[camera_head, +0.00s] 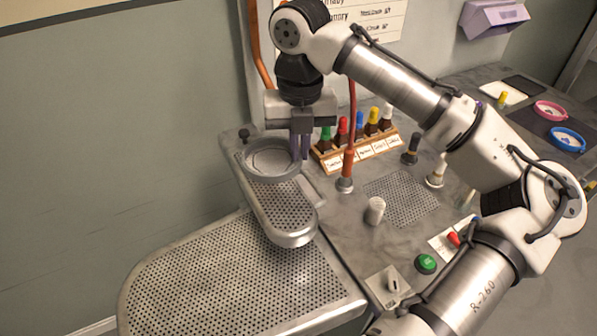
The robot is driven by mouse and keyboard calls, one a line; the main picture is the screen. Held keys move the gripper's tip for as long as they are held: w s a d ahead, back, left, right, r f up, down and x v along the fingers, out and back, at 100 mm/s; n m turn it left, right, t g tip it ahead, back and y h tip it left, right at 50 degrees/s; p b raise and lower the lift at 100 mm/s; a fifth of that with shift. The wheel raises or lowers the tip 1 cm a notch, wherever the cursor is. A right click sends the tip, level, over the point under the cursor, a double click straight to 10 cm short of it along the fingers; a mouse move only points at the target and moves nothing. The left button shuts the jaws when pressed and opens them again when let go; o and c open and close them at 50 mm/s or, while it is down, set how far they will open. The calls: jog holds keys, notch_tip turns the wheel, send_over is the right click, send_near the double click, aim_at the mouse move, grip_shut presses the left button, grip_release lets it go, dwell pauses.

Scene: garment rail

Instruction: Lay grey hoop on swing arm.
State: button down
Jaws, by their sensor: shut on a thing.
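The grey hoop (271,176) is a shallow round ring, seen from above, over the far part of the swing arm. The swing arm (290,238) is a long metal piece with a perforated top and rounded near end. My gripper (300,146) points down, with its fingers shut on the right side of the hoop's rim. The hoop looks roughly level. I cannot tell whether its underside touches the swing arm, and it hides the surface beneath it.
A larger perforated shelf (235,283) lies below and in front. A red post (350,120) and a rack of coloured bottles (360,153) stand close right of my gripper. Pink (550,110) and blue (567,139) hoops lie far right.

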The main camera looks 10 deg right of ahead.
aim_at(300, 187)
jog(key=shift+f+p, duration=0.3)
jog(key=shift+f, duration=3.15)
jog(key=shift+f, duration=0.15)
jog(key=c, duration=1.6)
grip_release()
notch_tip(300, 187, up, 12)
jog(key=shift+r+b, duration=0.2)
jog(key=shift+b, duration=0.6)
